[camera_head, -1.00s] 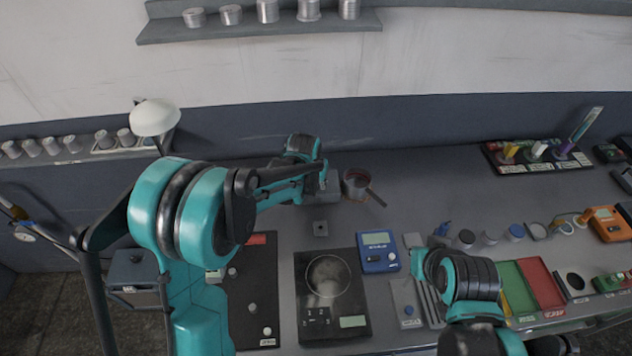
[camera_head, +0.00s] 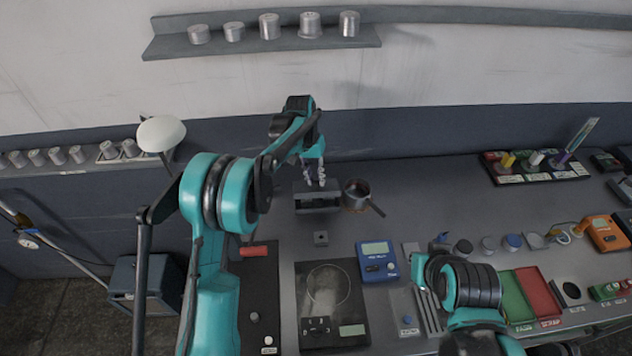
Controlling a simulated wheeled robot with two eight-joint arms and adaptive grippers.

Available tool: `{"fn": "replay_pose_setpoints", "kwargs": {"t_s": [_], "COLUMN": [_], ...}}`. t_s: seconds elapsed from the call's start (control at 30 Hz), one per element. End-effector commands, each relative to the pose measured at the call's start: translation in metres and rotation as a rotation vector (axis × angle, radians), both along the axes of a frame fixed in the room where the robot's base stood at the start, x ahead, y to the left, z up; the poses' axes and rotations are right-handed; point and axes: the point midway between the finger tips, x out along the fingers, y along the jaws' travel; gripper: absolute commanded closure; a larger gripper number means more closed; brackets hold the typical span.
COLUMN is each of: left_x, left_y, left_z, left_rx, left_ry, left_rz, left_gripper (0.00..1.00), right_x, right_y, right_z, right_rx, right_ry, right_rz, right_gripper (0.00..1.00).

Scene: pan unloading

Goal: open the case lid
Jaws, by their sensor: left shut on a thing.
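The small grey case (camera_head: 318,207) stands toward the back of the bench. Its grey lid (camera_head: 303,187) appears tilted up at the rear, with a dark gap below it. My left gripper (camera_head: 315,180) reaches down from above, its fingers shut on the lid's upper edge. The fingers partly cover the lid, so its exact angle is hard to tell. My right arm shows at the lower right, but I cannot make out its gripper.
A small pan (camera_head: 355,194) with a handle stands close to the case's right. A pen tray (camera_head: 536,166) sits at the back right.

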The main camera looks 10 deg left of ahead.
Motion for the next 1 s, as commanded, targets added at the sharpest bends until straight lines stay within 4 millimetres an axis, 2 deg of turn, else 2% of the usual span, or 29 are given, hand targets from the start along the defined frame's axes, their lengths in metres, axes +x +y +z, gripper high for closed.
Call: {"fn": "replay_pose_setpoints", "kwargs": {"t_s": [0.33,0.87,0.9,0.93,1.0], "left_x": [0.015,0.017,0.017,0.017,0.017], "left_y": [0.003,0.003,0.003,0.003,0.003], "left_z": [0.006,0.006,0.006,0.006,0.006], "left_rx": [-0.03,-0.034,-0.034,-0.034,-0.034], "left_ry": [0.144,0.168,0.168,0.168,0.168], "left_rz": [0.001,0.001,0.001,0.001,0.001], "left_gripper": [1.0,1.0,0.68,0.6,0.58], "right_x": [0.0,0.0,0.0,0.0,0.0], "right_y": [0.0,0.0,0.0,0.0,0.0], "right_z": [0.007,0.007,0.007,0.007,0.007], "right_rx": [0.0,0.0,0.0,0.0,0.0], "right_ry": [0.0,0.0,0.0,0.0,0.0], "right_rz": [0.0,0.0,0.0,0.0,0.0], "right_gripper": [1.0,1.0,1.0,1.0,1.0]}}
